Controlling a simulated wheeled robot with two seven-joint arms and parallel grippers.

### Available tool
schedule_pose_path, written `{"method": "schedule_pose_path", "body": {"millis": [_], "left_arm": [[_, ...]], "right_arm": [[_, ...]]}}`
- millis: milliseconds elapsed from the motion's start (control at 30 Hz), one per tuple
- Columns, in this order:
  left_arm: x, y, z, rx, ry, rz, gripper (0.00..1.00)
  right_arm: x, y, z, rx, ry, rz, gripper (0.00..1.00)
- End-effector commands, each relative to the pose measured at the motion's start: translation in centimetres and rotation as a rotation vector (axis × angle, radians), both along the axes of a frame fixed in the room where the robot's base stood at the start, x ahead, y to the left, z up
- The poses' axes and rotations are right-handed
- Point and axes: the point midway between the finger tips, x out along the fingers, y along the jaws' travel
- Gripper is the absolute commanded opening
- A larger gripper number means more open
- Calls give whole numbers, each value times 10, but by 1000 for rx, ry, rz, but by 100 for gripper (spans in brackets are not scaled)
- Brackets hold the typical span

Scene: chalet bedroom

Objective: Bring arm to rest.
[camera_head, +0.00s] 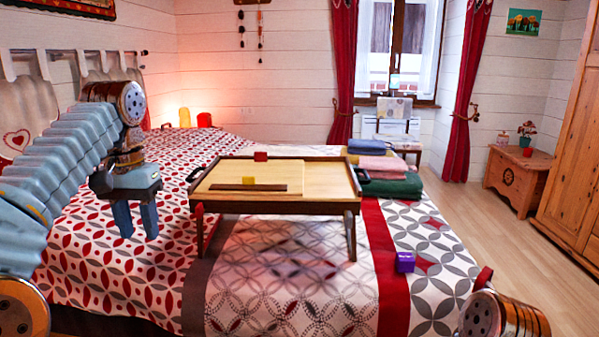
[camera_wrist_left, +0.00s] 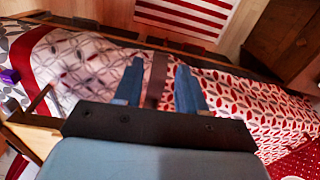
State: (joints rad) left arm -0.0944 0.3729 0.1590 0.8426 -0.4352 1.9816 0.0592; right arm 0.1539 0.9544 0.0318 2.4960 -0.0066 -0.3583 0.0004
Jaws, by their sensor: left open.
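My left gripper (camera_head: 137,222) hangs over the left part of the bed, left of the wooden bed tray (camera_head: 330,170). Its two blue fingers are apart with nothing between them, and they show in the left wrist view too (camera_wrist_left: 160,88). In that view the patterned bedspread lies beyond the fingers. Part of my right arm (camera_head: 503,318) shows at the lower right of the head view. Its gripper is out of the picture.
A purple box (camera_head: 405,262) lies on the bedspread (camera_head: 290,290). Folded towels (camera_head: 392,187) lie right of the tray. Open floor (camera_head: 490,225) lies at the right.

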Motion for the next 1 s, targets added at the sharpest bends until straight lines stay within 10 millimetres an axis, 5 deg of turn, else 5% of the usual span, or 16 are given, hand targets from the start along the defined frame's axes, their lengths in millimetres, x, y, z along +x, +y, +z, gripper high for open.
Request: {"method": "schedule_pose_path", "body": {"millis": [367,567,767,867,1000], "left_arm": [[38,-19,-58,-12,-6,-53,40],[64,-38,-116,-37,-11,-95,40],[84,-69,-209,-96,-14,-142,40],[84,-93,-282,-151,-11,-159,40],[54,-130,-397,-252,-10,-144,40]], "right_arm": [[0,0,0,0,0,0,43],[0,0,0,0,0,0,43],[0,0,0,0,0,0,43],[0,0,0,0,0,0,43],[0,0,0,0,0,0,43]]}}
